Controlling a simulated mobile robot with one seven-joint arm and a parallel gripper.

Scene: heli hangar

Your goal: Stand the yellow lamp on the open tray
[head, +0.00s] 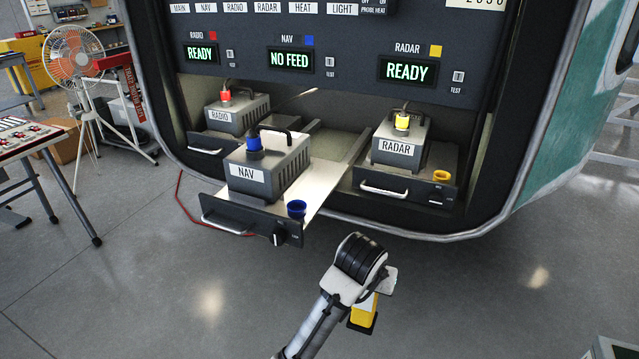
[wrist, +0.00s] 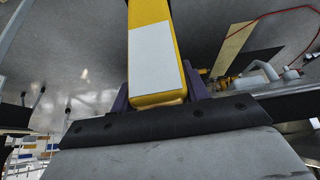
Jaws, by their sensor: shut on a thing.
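My gripper (wrist: 157,94) is shut on the yellow lamp (wrist: 152,50), which has a white panel on its face and fills the middle of the wrist view. In the head view the lamp (head: 362,314) shows as a yellow block with a dark end, partly hidden behind my wrist. It is off to the lower right of the open tray (head: 325,180), apart from it. The open tray is the pulled-out middle one. It bears the grey NAV box (head: 268,168) with a blue plug, and a blue cup (head: 296,208) stands at its front right corner.
The RADIO box (head: 238,112) and RADAR box (head: 398,145) sit in the bay on either side. The NAV display (head: 290,60) reads NO FEED; the other two read READY. A fan (head: 75,55) and a table (head: 30,135) stand at left.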

